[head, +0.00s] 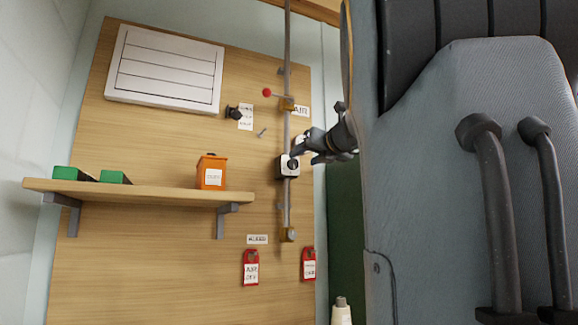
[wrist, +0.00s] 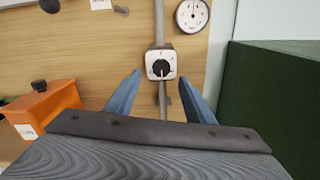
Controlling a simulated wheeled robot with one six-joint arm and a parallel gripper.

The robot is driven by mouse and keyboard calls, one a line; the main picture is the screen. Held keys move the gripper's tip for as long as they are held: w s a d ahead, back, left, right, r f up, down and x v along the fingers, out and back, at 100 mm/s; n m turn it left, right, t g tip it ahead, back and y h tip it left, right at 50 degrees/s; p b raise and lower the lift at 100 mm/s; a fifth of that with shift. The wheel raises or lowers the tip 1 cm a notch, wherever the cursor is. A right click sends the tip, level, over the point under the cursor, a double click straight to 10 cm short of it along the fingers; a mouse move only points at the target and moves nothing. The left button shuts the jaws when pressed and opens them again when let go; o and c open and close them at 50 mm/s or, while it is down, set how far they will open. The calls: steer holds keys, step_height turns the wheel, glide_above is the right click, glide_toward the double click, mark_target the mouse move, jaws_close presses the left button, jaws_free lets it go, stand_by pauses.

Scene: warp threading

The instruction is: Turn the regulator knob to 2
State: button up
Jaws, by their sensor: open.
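The regulator (wrist: 152,75) is a square block with a white dial face on a vertical pipe. Its round black knob (wrist: 161,68) is at the centre of the dial, and the marks are too small to read. The regulator also shows in the head view (head: 282,168), right of the shelf. My gripper (wrist: 160,77) is open and empty, with its two blue-grey fingers to the left and right below the dial. In the head view my gripper (head: 300,150) is close to the regulator's upper right; contact cannot be told.
A round gauge (wrist: 193,14) is right of the pipe (wrist: 159,25). An orange box (head: 211,171) and green blocks (head: 114,177) stand on a wooden shelf (head: 150,192). A red-knobbed lever (head: 267,92) is above the regulator. Red tags (head: 251,268) hang below. A dark green panel (wrist: 270,95) is right.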

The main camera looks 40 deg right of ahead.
mark_target(294, 163)
steer(key=p+x, duration=0.1)
steer(key=x, duration=0.2)
steer(key=p+x, duration=0.1)
steer(key=x, duration=0.3)
steer(key=shift+w+d, duration=0.25)
steer(key=c, duration=1)
steer(key=shift+c, duration=0.2)
